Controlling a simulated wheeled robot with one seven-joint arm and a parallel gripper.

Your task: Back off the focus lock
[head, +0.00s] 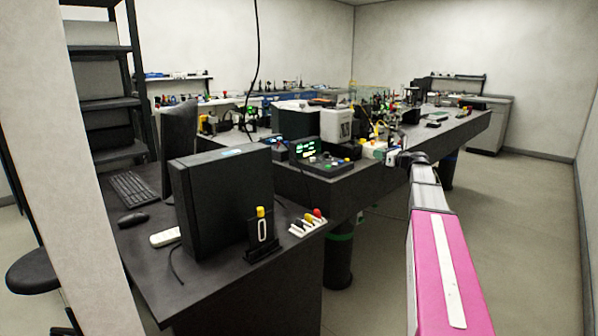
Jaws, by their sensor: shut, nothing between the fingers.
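My gripper (393,156) is small in the head view, at the bench's near edge beside a pale cylindrical part (372,151). It is shut with nothing held. I cannot pick out the focus lock among the small parts there, and I cannot tell whether my gripper touches any of them.
A control box (318,156) with green displays and a white box (336,125) stand left of my gripper. The floor at right (520,215) is clear.

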